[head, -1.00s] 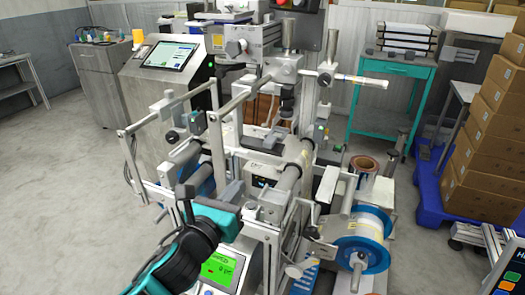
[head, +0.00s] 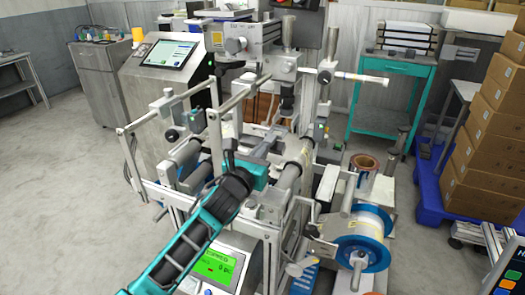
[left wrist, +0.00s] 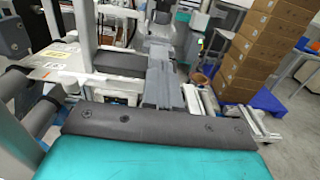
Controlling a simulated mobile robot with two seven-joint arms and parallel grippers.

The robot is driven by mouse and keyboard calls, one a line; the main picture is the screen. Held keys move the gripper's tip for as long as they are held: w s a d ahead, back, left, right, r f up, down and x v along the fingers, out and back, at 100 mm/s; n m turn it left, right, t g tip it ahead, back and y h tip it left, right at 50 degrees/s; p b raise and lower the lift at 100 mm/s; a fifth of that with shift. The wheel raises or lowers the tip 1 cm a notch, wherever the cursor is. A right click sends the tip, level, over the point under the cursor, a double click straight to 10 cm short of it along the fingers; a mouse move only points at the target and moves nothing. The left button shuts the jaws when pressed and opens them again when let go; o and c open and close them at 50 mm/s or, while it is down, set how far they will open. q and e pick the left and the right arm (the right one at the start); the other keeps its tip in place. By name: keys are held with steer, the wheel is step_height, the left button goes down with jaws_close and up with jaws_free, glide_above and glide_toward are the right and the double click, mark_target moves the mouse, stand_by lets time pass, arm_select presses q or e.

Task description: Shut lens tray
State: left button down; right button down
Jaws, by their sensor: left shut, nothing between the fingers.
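My left gripper (head: 277,136) reaches in over the middle of the labelling machine (head: 222,165), its grey fingers shut and empty, pointing away from me. In the left wrist view the fingers (left wrist: 162,78) lie side by side with no gap showing. A dark flat slab (left wrist: 118,65) on a pale plate sits just left of them; it may be the lens tray, but I cannot tell for sure. Whether the fingers touch it is unclear. In the head view my gripper and the machine's frame hide most of that spot. My right gripper is not in view.
Metal posts and rollers (head: 292,176) crowd around my left gripper. A blue-flanged reel (head: 357,243) stands at the front right. Stacked cartons (head: 492,130) on a blue pallet are at the right. Grey floor (head: 60,190) is open at the left.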

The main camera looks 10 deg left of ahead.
mark_target(268, 140)
arm_select(q)
steer(key=shift+w+d, duration=0.1)
steer(key=shift+w, duration=0.35)
steer(key=shift+w+d+b, duration=0.2)
steer(key=shift+w+b, duration=0.2)
steer(key=shift+w, duration=0.6)
steer(key=shift+w+d+b, duration=0.15)
steer(key=shift+w+b, duration=0.2)
steer(key=shift+w, duration=0.6)
steer(key=shift+s, duration=0.1)
